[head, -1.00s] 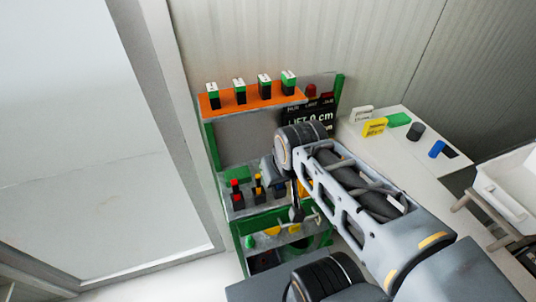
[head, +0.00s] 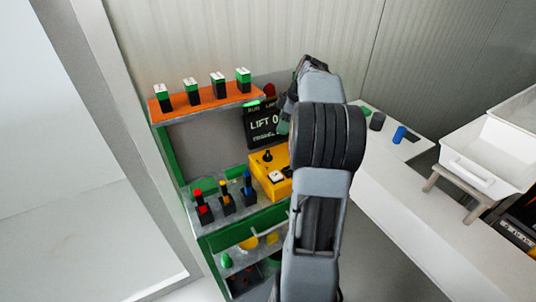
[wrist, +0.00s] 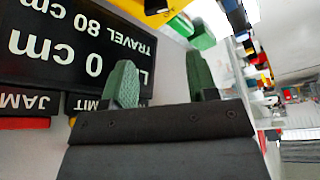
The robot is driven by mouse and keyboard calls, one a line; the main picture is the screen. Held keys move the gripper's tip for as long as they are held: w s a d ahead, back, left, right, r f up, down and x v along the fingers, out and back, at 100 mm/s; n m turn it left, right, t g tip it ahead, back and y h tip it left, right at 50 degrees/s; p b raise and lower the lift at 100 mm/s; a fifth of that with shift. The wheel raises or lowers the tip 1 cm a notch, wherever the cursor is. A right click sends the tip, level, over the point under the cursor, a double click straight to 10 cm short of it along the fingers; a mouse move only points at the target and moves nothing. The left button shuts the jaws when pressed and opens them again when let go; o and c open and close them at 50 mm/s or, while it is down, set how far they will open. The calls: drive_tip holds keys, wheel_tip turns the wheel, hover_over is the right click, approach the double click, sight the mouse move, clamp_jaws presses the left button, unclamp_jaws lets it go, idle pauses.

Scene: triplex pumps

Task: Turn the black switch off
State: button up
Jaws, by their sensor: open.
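A yellow control box (head: 256,173) stands on the green-framed bench, partly hidden by my arm. A black switch (head: 267,156) with a round knob sticks up from its top, and a white switch (head: 277,177) sits in front of it. I cannot tell whether the black switch is on or off. My gripper (wrist: 162,80) is open and empty, its two green fingers apart in the wrist view. In the head view one green fingertip (head: 284,126) shows beside my arm, in front of the black display and above the yellow box. The wrist view shows part of the yellow box (wrist: 115,8) at the top.
The black display (head: 262,124) reads "LIFT 0 cm". Red, yellow and blue levers (head: 226,203) stand left of the yellow box. An orange shelf (head: 210,106) above carries several green-and-black switches.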

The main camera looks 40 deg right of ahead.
sight(268, 153)
drive_tip(key=shift+n, duration=0.4)
drive_tip(key=x, duration=0.6)
drive_tip(key=p+x, duration=0.1)
drive_tip(key=x, duration=0.6)
drive_tip(key=shift+w+d+f, duration=0.15)
drive_tip(key=shift+f, duration=0.2)
drive_tip(key=c, duration=0.6)
